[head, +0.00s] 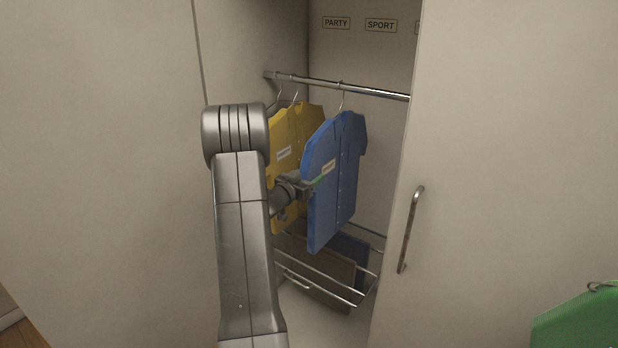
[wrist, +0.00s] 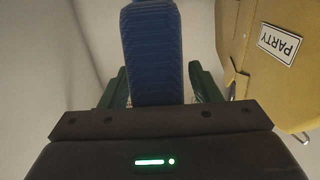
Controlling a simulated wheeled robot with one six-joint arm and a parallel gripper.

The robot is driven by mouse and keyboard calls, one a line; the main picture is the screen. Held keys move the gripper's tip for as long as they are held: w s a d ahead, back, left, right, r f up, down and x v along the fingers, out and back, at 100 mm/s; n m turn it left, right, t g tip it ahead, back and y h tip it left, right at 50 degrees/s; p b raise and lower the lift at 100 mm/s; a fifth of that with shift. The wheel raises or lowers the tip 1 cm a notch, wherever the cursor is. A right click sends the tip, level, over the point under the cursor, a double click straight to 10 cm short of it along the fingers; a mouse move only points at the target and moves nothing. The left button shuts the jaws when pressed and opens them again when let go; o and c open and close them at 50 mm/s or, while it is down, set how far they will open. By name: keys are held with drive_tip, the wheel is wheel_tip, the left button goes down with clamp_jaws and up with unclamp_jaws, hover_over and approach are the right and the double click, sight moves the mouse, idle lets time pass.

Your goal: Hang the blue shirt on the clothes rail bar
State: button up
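The blue shirt (head: 335,185) is upright in the open wardrobe. Its hook top meets the clothes rail bar (head: 375,92) in the head view; whether the bar bears its weight is not clear. My gripper (head: 316,184) is at the shirt's left edge, near its label. In the wrist view the blue shirt's edge (wrist: 153,55) lies between the green fingers of my gripper (wrist: 158,85). A narrow gap seems to show beside the right finger, so a firm hold cannot be told.
A yellow shirt (head: 290,125) hangs left of the blue one, close to my arm, with a PARTY label (wrist: 279,44) in the wrist view. A wire basket (head: 330,287) is below. A door handle (head: 411,229) and green shirt (head: 580,325) are right.

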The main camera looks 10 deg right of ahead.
drive_tip(key=shift+f, duration=0.1)
drive_tip(key=b+v, duration=0.2)
drive_tip(key=v, duration=1.1)
drive_tip(key=shift+s+a, duration=0.25)
drive_tip(key=shift+s, duration=0.05)
drive_tip(key=p+x, duration=0.2)
drive_tip(key=x, duration=1.1)
drive_tip(key=shift+w+d, duration=0.3)
drive_tip(key=shift+r, duration=0.4)
